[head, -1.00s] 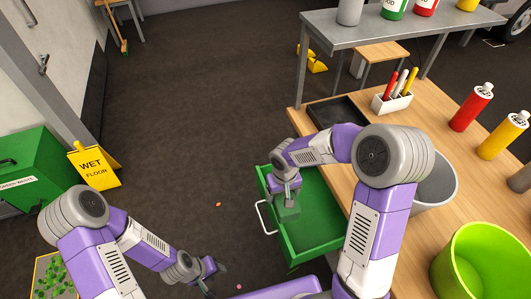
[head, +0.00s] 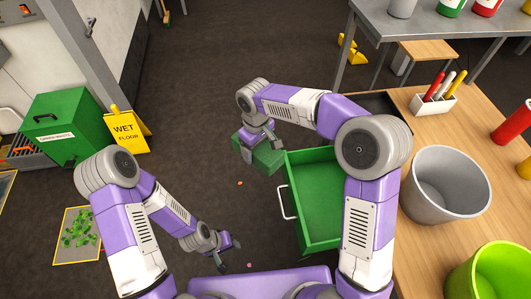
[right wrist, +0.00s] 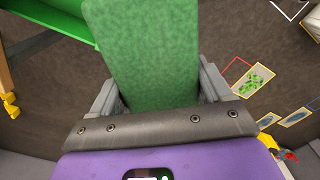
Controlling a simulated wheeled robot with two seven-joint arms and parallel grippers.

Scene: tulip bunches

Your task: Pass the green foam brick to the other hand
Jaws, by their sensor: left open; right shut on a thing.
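The green foam brick (head: 262,153) is in the head view, held up beside the far left corner of the open green drawer (head: 318,200). My right gripper (head: 261,142) is shut on the brick, which also fills the middle of the right wrist view (right wrist: 152,55). The brick is clear of the drawer floor, over the dark ground. My left gripper (head: 226,242) is open and empty, low over the floor, lower in the head view and apart from the brick. The drawer's inside looks empty.
The wooden workbench (head: 480,130) stands on the right with a grey bucket (head: 447,185), a lime bucket (head: 495,275) and a pen holder (head: 433,104). A yellow wet floor sign (head: 125,130) and a green waste bin (head: 65,125) stand at left. Floor between the arms is open.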

